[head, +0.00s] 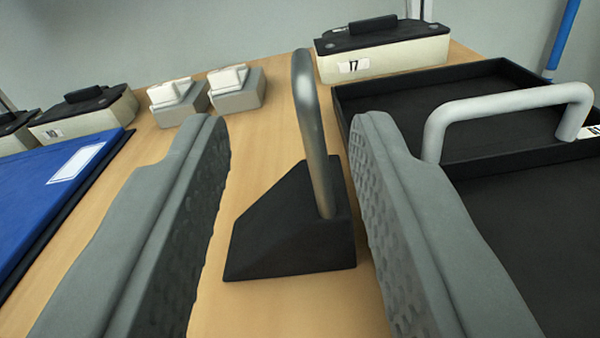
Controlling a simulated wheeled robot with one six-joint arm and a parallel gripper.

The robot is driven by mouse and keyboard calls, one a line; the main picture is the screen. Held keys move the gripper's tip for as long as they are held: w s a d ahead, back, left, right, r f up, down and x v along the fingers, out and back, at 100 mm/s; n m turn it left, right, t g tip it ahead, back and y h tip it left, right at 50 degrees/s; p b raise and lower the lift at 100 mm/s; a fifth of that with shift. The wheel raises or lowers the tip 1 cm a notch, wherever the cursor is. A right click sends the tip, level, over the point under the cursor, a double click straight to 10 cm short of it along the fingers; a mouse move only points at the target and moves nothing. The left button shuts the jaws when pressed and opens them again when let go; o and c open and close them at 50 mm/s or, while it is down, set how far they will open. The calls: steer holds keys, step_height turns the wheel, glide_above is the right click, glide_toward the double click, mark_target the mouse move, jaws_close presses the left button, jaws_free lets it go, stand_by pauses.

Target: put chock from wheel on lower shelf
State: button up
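A black wedge-shaped chock (290,230) with an upright grey metal handle (312,130) sits on a light wooden surface (240,305). My gripper (285,150) is open, with one grey finger on each side of the chock and its handle. Gaps show between both fingers and the handle, so it holds nothing. The right finger's edge comes close to the chock's right side in the picture; I cannot tell how near it is in depth. No wheel shows in this view.
A black tray (400,92) with a light grey handle (510,103) stands to the right. A blue folder-like item (50,195) lies left. Cream boxes with black tops (385,58) (85,115) and two small grey-white blocks (237,88) (178,100) stand at the back.

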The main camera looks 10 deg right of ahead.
mark_target(302, 51)
steer(key=shift+d+x, duration=0.15)
steer(key=shift+x, duration=2.25)
steer(key=shift+d+x, duration=0.15)
steer(key=shift+x, duration=2.3)
steer(key=shift+s+r, duration=0.1)
steer(key=shift+r, duration=0.05)
steer(key=shift+c, duration=0.2)
jaws_close()
